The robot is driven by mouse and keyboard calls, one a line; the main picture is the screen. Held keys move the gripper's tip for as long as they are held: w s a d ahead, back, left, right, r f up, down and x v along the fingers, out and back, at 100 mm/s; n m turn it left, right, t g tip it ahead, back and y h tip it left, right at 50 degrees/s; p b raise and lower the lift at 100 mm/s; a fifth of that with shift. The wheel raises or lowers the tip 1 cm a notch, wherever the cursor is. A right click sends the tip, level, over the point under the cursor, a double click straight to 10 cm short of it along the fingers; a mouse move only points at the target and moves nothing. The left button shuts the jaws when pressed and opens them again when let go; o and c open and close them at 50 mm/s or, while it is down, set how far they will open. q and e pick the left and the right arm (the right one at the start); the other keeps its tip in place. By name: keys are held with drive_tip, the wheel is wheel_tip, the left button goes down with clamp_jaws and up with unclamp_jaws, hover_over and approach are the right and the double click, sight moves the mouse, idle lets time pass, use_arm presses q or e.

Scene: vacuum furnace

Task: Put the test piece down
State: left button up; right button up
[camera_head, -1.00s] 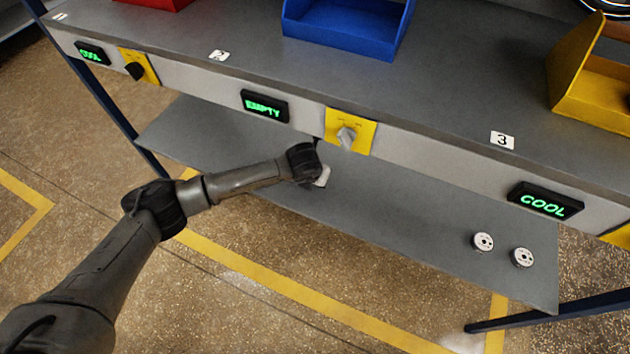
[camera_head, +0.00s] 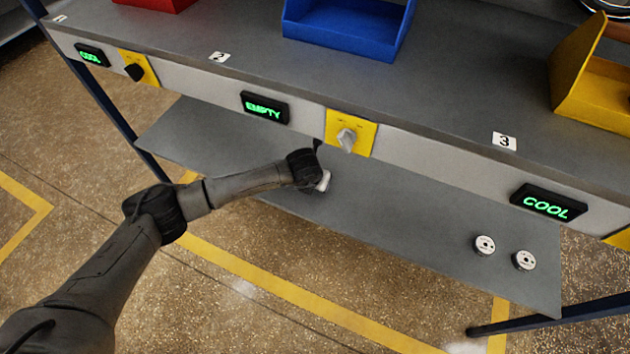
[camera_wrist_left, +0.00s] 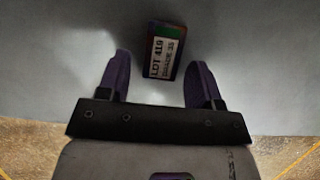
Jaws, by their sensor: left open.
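The test piece (camera_wrist_left: 163,50) is a small dark block with a white printed label reading LOT 419 and a smaller second line. In the left wrist view it is between and slightly beyond the fingertips of my left gripper (camera_wrist_left: 158,62). The fingers are spread, with gaps on both sides of the block. The grey surface behind it appears to be the lower shelf (camera_head: 400,220). In the head view my left arm reaches in over this shelf, and its wrist hides most of the gripper and the block. My right gripper is not in view.
Two round white discs (camera_head: 485,245) (camera_head: 524,260) lie at the shelf's right end. The bench top (camera_head: 440,95) overhangs the shelf, with a yellow switch plate (camera_head: 351,133) and an EMPTY display (camera_head: 264,107) on its front. A blue bin (camera_head: 345,35) stands above. The shelf's middle is clear.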

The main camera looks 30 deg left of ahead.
use_arm(q)
drive_tip(key=p+v, duration=0.5)
drive_tip(key=v, duration=0.7)
drive_tip(key=shift+p, duration=0.3)
drive_tip(key=shift+r, duration=0.1)
